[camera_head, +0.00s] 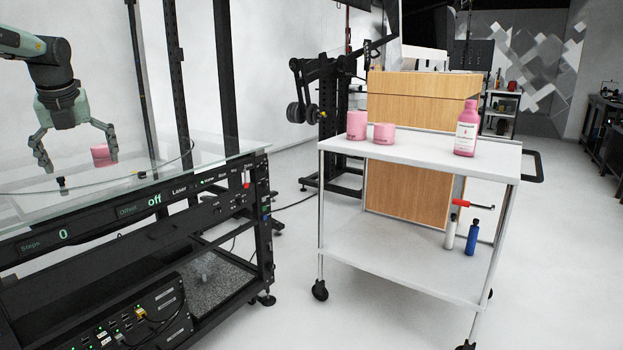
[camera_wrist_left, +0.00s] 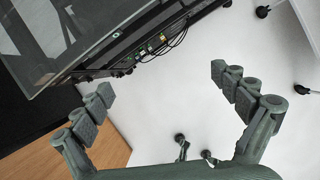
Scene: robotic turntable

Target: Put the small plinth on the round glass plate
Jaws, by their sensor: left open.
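Two more pink cylinders, one taller (camera_head: 357,125) and one shorter (camera_head: 384,134), stand on the white cart. I cannot tell which one is the small plinth. The round glass plate (camera_head: 50,184) is clear, its curved edge faint over the black rack.
The white cart (camera_head: 430,160) also carries a pink bottle (camera_head: 465,128). The black rack (camera_head: 200,212) has upright posts behind the glass. White floor lies between rack and cart.

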